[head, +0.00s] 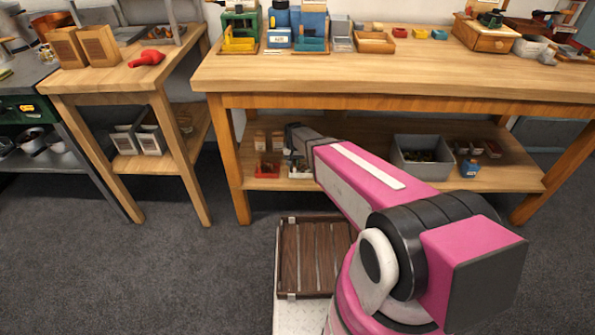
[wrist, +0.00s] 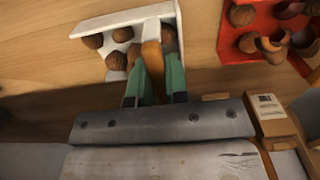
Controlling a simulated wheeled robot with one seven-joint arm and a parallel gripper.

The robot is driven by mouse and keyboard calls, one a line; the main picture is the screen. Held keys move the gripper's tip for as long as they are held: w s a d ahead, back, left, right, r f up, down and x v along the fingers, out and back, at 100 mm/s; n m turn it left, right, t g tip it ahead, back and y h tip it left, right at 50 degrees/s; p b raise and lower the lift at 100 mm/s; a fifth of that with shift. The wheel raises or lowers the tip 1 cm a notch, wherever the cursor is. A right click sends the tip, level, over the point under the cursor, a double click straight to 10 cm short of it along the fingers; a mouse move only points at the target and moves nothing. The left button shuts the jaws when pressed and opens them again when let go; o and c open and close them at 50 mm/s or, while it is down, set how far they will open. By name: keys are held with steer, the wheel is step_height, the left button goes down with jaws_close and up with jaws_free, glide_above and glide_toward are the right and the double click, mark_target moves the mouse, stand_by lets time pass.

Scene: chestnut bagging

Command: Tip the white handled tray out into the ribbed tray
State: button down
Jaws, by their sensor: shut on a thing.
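The white handled tray (wrist: 125,19) shows in the wrist view with several brown chestnuts (wrist: 122,34) in it and a wooden handle (wrist: 152,54) towards me. My gripper (wrist: 154,70) has its green fingers on either side of this handle and is shut on it. In the head view the white tray (head: 300,175) is at the lower shelf of the long bench, partly hidden by my arm; I cannot tell whether it touches the shelf. The ribbed tray (head: 312,258), dark brown with slats, lies low in front of the bench, looks empty, and is partly covered by my arm.
A red tray (head: 267,170) stands just left of the white one; in the wrist view a red tray (wrist: 230,52) holds chestnuts. A grey bin (head: 422,170) stands right on the lower shelf (head: 500,180). The bench top (head: 400,75) is overhead. Grey floor is clear at left.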

steer(key=shift+r, duration=2.35)
